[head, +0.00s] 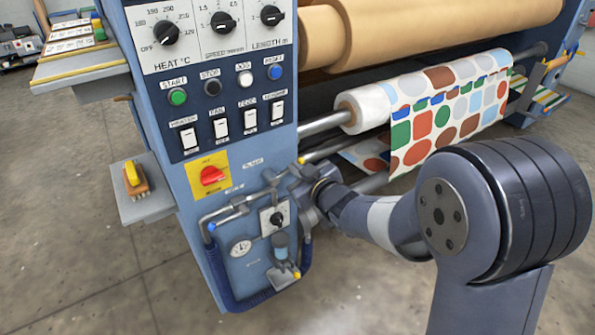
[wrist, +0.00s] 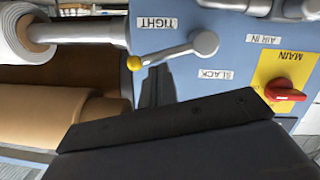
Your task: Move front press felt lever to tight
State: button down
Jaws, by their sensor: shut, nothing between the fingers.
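The felt lever (wrist: 172,53) shows in the wrist view as a grey arm. It runs from a round hub (wrist: 204,43) leftward and slightly down to a yellow knob (wrist: 134,63). The upside-down TIGHT label (wrist: 157,24) is above the arm and the SLACK label (wrist: 216,74) below it. My gripper's dark fingers (wrist: 157,80) are shut and empty, just below the lever arm in the picture; I cannot tell whether they touch it. In the head view my gripper (head: 297,181) is against the press front, and a small yellow knob (head: 300,160) shows beside it.
The red MAIN switch (head: 212,175) on its yellow plate is left of my gripper. Below it are a gauge (head: 240,247), pipes and a blue hose (head: 250,301). The printed fabric roll (head: 362,109) and metal bars lie to the right. Open floor is at the lower left.

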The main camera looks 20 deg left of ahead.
jog(key=shift+f, duration=0.1)
jog(key=shift+w+d+f+m+p, duration=0.1)
jog(key=shift+w+f+m+p, duration=0.2)
jog(key=shift+f+m+p, duration=0.45)
jog(key=shift+r, duration=0.1)
jog(key=shift+r, duration=0.1)
